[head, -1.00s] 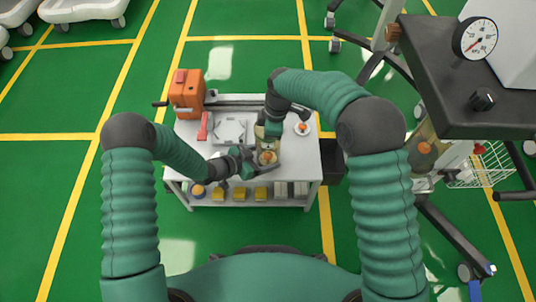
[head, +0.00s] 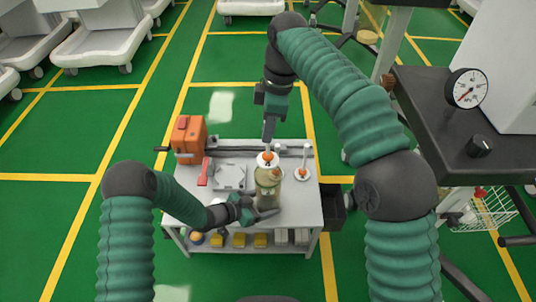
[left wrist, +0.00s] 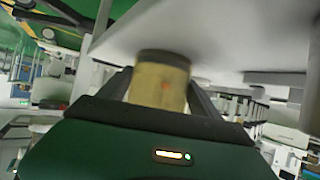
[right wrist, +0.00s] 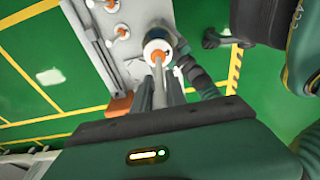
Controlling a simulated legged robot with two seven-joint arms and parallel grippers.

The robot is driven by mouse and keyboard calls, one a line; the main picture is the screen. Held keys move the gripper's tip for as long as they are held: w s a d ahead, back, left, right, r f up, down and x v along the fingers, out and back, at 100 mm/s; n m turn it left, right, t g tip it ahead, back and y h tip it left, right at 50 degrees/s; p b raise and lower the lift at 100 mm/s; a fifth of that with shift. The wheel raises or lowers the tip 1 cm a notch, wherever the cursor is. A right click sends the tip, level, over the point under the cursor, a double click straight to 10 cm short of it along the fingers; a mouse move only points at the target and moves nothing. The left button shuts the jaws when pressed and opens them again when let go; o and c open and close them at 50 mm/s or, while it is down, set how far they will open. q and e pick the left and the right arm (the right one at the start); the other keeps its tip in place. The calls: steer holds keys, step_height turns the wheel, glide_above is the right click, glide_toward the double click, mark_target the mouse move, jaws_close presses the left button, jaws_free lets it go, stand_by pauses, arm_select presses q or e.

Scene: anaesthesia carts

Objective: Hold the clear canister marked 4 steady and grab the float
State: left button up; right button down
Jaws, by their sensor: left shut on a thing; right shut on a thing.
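The clear, yellowish canister (head: 268,192) stands upright at the front of the table; its number is not legible. My left gripper (head: 262,214) is shut around its lower part, and the canister also shows between the fingers in the left wrist view (left wrist: 158,82). An orange spot shows in the canister. My right gripper (head: 269,138) is above the canister, shut on the thin stem of a float (head: 267,158) with a white disc and orange centre.
A similar white-and-orange piece (head: 303,175) stands right of the canister. An orange box (head: 188,140), a red item (head: 204,171) and a grey tray (head: 230,177) are on the table's left. A dark cart with a gauge (head: 467,88) stands close on the right.

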steer(key=shift+r, duration=1.7)
arm_select(q)
steer(key=o, duration=1.1)
steer(key=v, duration=1.2)
steer(key=shift+f, duration=0.1)
steer(key=shift+s, duration=0.15)
arm_select(e)
steer(key=shift+f, duration=0.1)
